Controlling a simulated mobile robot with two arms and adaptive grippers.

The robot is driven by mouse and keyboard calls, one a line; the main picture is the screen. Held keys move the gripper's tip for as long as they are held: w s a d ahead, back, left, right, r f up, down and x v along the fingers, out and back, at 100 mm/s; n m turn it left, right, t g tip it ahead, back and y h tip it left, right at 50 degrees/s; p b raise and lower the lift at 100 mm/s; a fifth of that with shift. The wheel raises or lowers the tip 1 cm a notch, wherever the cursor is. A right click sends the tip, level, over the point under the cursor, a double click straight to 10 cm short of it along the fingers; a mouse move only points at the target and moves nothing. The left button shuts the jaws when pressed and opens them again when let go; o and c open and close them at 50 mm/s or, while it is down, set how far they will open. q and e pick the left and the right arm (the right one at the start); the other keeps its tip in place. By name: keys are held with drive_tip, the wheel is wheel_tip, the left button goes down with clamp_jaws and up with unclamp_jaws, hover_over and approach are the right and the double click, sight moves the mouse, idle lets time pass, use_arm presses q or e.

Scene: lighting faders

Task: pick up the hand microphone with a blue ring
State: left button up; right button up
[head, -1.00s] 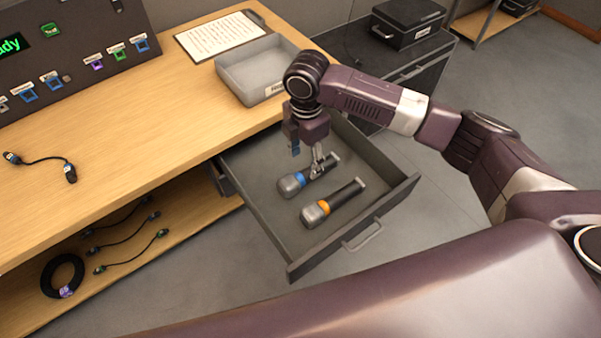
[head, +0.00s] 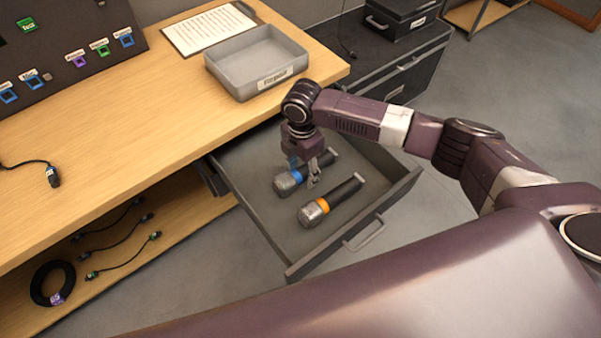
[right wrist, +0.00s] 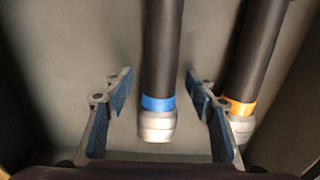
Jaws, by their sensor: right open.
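The hand microphone with a blue ring (head: 287,182) lies in the open drawer, its silver head toward the left and its black handle partly hidden by my gripper. In the right wrist view the blue-ring microphone (right wrist: 160,75) lies between the two fingers, apart from both. My right gripper (head: 303,175) is open above it, low in the drawer; it also shows in the right wrist view (right wrist: 159,88). A second microphone with an orange ring (head: 330,201) lies beside it, nearer the drawer front. In the right wrist view it (right wrist: 250,60) is just right of the right finger. My left gripper is not in view.
The open drawer (head: 262,222) has walls around both microphones. A grey labelled tray (head: 285,77), a paper sheet (head: 208,30) and a panel (head: 75,40) are on the wooden table (head: 150,130). Coiled and loose cables (head: 52,283) lie on the lower shelf.

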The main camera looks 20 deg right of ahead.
clamp_jaws()
idle(0.4)
drive_tip(key=shift+r, duration=0.15)
